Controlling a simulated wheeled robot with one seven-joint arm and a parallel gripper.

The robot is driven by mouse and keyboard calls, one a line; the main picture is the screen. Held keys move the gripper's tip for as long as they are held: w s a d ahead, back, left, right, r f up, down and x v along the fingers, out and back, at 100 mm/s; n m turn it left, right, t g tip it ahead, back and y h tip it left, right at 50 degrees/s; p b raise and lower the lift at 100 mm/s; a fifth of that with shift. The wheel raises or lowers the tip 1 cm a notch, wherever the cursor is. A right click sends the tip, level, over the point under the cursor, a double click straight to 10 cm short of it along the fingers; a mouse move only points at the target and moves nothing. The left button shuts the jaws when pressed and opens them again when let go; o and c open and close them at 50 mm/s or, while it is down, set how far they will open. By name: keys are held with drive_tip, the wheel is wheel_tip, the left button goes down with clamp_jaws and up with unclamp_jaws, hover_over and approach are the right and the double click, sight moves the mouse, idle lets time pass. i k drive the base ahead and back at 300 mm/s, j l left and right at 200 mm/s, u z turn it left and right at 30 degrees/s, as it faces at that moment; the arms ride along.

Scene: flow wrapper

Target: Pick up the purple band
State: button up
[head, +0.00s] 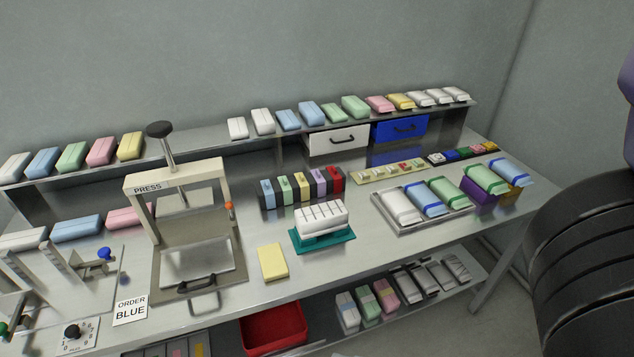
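A purple piece (318,183), which looks like the purple band, stands in a dark rack in the middle of the bench. It is between a yellow piece (302,188) on its left and a red piece (334,180) on its right. A blue piece (267,192) and a green piece (285,189) stand further left in the same row. A larger purple block or bin (478,191) is at the right, partly hidden by wrapped bars. My gripper is not in view.
A press (190,205) stands left of the rack. A teal stand with a white slotted block (321,217) and a yellow block (273,262) are in front. A metal tray (392,221) holds wrapped bars at right. A shelf (210,142) runs behind.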

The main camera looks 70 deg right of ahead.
sight(317, 176)
drive_tip(key=z, duration=1.3)
